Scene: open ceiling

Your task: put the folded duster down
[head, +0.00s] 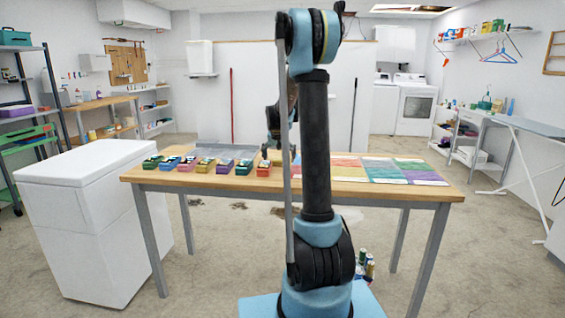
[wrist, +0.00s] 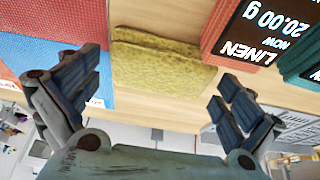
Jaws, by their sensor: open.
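The folded duster (wrist: 160,58) is a yellow, fuzzy cloth with a visible fold, in the wrist view. It appears to lie on the bare wood of the table (wrist: 190,98). My gripper (wrist: 155,95) is open, with its fingers wide apart on either side of the duster's near end, and a gap shows between each finger and the cloth. In the head view the table (head: 330,190) stands in front of me, and my arm hides most of the gripper and the duster.
A rust-red block with a LINEN label (wrist: 262,25) and a green block (wrist: 300,62) lie right of the duster. Red (wrist: 50,20) and blue (wrist: 65,80) textured cloths lie left. Several labelled blocks line the table's left half; coloured cloths (head: 400,170) cover its right. A white bin (head: 95,215) stands left.

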